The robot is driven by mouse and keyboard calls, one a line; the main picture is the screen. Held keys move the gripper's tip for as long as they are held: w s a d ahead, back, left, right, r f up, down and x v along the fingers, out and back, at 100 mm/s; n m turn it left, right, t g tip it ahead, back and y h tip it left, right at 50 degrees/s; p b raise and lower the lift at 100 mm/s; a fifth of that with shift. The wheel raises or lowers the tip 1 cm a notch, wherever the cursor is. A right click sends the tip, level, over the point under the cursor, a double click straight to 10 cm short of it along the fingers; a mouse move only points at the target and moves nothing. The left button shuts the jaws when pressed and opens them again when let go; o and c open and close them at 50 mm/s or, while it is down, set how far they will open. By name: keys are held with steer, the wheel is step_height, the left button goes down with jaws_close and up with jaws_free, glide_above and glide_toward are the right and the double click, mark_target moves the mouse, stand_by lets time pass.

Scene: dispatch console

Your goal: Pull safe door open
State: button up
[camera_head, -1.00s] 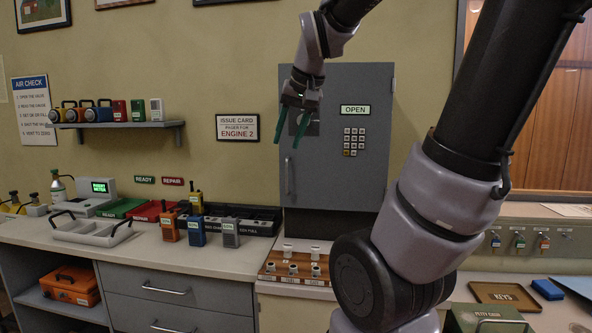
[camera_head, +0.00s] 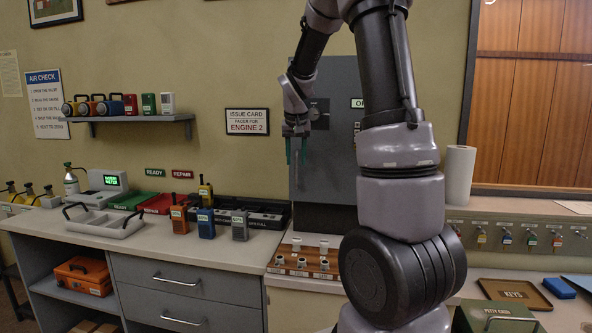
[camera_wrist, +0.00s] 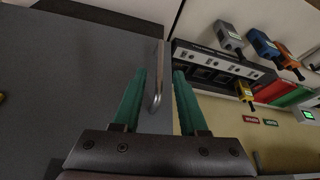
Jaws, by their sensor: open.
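The grey safe door (camera_head: 345,100) hangs on the wall behind my arm in the head view and looks shut. Its keypad and OPEN label are mostly hidden by my arm. In the wrist view the door (camera_wrist: 75,70) fills the left side, and its silver bar handle (camera_wrist: 158,80) stands along the door's edge. My gripper (camera_head: 296,150) is open with green fingers, in front of the door's left part. In the wrist view the fingers (camera_wrist: 158,92) point toward the handle, which lies between their lines near the left finger. I cannot tell whether they touch it.
Radios (camera_head: 207,222) and a charger rack (camera_head: 262,214) stand on the counter left of the safe. A wooden rack of small cups (camera_head: 301,264) sits below it. A paper roll (camera_head: 458,175) and KEYS tray (camera_head: 514,294) are to the right.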

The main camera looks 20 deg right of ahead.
mark_target(296, 166)
steer(key=shift+x, duration=2.25)
steer(key=shift+c, duration=0.4)
jaws_close()
